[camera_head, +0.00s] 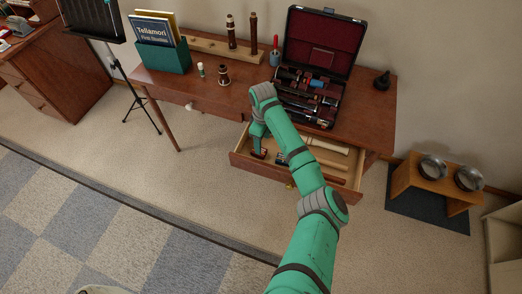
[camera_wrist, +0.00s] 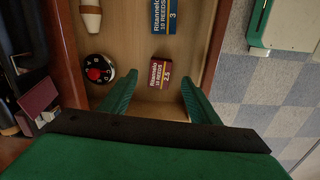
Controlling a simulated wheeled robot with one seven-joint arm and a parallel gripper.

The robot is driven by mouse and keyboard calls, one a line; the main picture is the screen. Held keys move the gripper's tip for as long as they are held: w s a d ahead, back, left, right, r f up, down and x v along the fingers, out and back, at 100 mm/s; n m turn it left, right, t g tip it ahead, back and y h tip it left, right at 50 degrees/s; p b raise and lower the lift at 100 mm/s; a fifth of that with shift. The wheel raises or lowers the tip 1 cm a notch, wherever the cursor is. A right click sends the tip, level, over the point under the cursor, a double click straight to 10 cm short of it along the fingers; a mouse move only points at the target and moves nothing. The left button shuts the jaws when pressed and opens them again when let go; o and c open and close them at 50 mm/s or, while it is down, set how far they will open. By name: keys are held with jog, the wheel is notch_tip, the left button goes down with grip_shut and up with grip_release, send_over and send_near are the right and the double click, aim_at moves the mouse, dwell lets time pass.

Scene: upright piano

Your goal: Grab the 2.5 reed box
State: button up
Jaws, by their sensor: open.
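The 2.5 reed box, dark red with a yellow stripe and "10 REEDS 2.5" on its label, lies in the open drawer (camera_head: 325,183). In the wrist view, the 2.5 reed box (camera_wrist: 157,77) shows between the green fingertips of my gripper (camera_wrist: 160,84). My gripper is open, with a finger to each side of the box; I cannot tell the height gap. In the head view my arm hides part of the drawer. A blue reed box marked 3 (camera_wrist: 166,17) lies farther along in the drawer.
A round black dial with a red centre (camera_wrist: 98,69) lies left of the 2.5 box, near the drawer wall. The open instrument case (camera_head: 318,48) stands on the desk (camera_head: 190,88) behind the drawer. Carpet in front is clear.

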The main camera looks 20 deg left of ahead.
jog(key=shift+s+a+f, duration=0.15)
jog(key=shift+a+f, duration=0.05)
jog(key=shift+f, duration=0.3)
jog(key=shift+s+a+f, duration=0.15)
jog(key=shift+f, duration=0.35)
jog(key=f, duration=0.3)
jog(key=shift+w+d+f, duration=0.15)
jog(key=shift+d, duration=0.15)
jog(key=shift+f, duration=0.8)
jog(key=shift+w, duration=0.1)
jog(key=c, duration=1.1)
